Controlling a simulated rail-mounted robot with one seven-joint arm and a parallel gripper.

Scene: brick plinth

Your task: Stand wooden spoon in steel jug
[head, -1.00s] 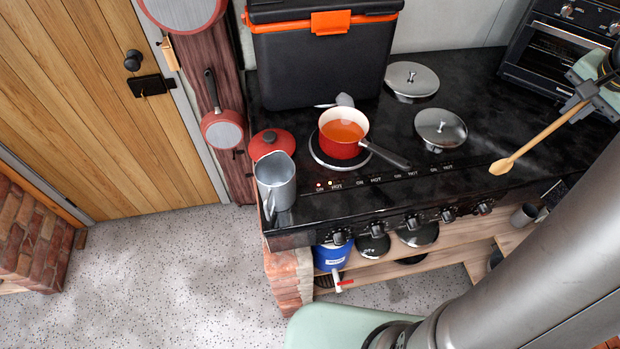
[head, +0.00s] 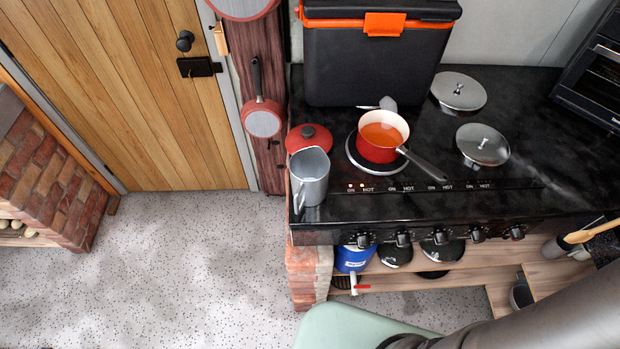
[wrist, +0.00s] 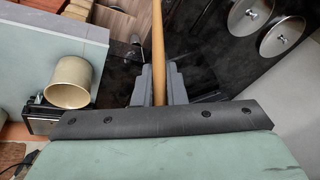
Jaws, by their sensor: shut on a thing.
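The wooden spoon (wrist: 158,45) is held by its handle between the two grey fingers of my gripper (wrist: 159,88) in the wrist view. In the head view only part of the spoon (head: 592,231) shows at the right edge, low in front of the cooker, and the gripper is out of that picture. The steel jug (head: 311,180) stands upright at the front left corner of the black cooker top, its handle to the left. The spoon is far to the right of the jug, apart from it.
A red pan of orange liquid (head: 381,138) sits right of the jug, its handle pointing front right. A red lid (head: 308,138) is behind the jug. A black cool box (head: 375,60) and steel hob lids (head: 482,145) stand further back. A beige cup (wrist: 70,82) shows in the wrist view.

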